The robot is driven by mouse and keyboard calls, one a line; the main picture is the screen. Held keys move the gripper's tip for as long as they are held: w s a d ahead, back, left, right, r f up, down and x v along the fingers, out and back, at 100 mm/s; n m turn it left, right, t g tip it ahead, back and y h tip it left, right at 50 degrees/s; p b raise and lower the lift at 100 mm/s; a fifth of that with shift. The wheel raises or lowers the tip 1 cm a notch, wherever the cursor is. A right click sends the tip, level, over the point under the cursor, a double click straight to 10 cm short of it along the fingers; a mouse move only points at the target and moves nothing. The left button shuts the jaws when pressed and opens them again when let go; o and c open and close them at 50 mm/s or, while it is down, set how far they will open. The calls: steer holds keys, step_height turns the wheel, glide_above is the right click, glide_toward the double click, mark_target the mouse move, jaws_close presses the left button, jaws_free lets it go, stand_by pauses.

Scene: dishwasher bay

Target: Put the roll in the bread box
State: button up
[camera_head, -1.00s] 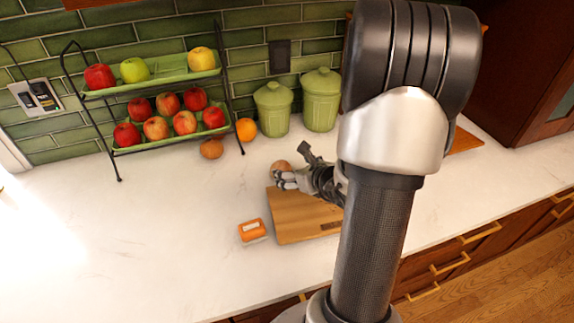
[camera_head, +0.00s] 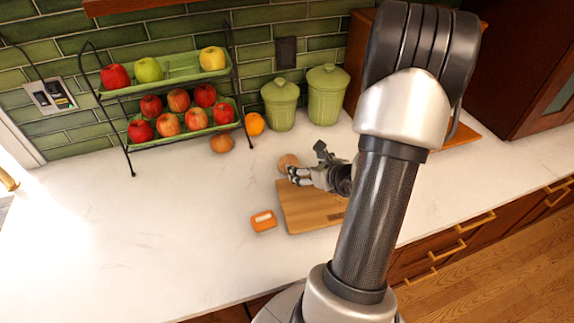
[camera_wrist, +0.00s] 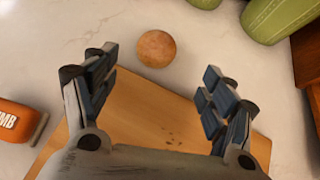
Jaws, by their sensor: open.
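A round brown roll (camera_head: 288,161) lies on the white counter just beyond the cutting board's far left corner. In the wrist view the roll (camera_wrist: 156,48) sits ahead of the open fingers, between their lines, not touched. My gripper (camera_head: 293,176) is open and empty over the cutting board, close to the roll; its two fingers also show in the wrist view (camera_wrist: 160,85).
The cutting board (camera_head: 308,213) lies below my gripper, with an orange package (camera_head: 264,221) to its left. Green canisters (camera_head: 280,105) stand behind. A two-tier fruit rack (camera_head: 180,105), an orange (camera_head: 255,124) and another brown round item (camera_head: 222,142) are left. The left counter is clear.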

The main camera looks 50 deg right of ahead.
mark_target(291, 162)
steer(key=b+x, duration=0.1)
steer(key=x, duration=0.4)
steer(key=shift+w+f, duration=0.15)
steer(key=shift+w, duration=0.1)
steer(key=shift+b+x, duration=0.7)
steer(key=shift+x, duration=2)
steer(key=shift+a, duration=0.1)
steer(key=c, duration=0.9)
